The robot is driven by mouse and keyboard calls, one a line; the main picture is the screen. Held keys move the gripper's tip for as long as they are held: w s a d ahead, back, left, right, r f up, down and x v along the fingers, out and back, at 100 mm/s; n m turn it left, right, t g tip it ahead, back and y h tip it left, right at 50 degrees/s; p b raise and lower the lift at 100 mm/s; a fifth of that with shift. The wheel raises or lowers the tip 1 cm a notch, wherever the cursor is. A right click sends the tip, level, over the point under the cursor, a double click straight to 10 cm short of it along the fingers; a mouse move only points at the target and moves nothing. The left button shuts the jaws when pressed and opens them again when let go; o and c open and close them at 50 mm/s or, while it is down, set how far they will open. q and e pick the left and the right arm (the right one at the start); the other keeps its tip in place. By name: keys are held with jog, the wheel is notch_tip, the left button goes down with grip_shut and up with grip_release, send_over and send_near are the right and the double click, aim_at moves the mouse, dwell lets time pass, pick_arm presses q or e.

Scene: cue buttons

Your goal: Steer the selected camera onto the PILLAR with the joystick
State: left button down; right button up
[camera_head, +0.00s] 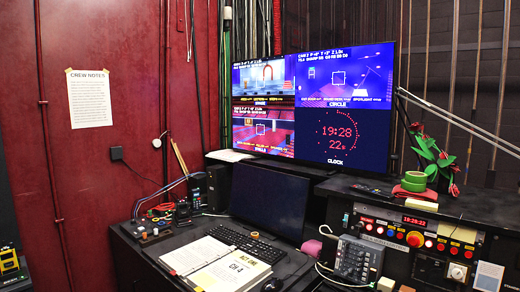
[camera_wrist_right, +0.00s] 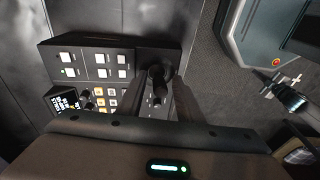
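A joystick (camera_wrist_right: 157,88) stands on a dark control panel (camera_wrist_right: 90,48) in the right wrist view. My right gripper (camera_wrist_right: 158,82) is open, with one finger on each side of the stick and slim gaps between. In the head view the monitor (camera_head: 310,105) shows three camera pictures and a clock. The CIRCLE picture (camera_head: 350,72) has a square frame mark near its middle. The STAGE picture (camera_head: 262,82) and STALLS picture (camera_head: 262,131) are on the left. Their small labels are too small to read surely; I cannot pick out the pillar. My left gripper is not in view.
The desk carries a keyboard (camera_head: 243,243), an open binder (camera_head: 215,262), a dark screen (camera_head: 270,200) and a grey button box (camera_head: 355,258). A console with lit buttons (camera_head: 415,239) stands to the right. The panel also has a small display (camera_wrist_right: 66,102).

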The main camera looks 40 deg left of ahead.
dwell(0.5)
jog(key=c, duration=0.5)
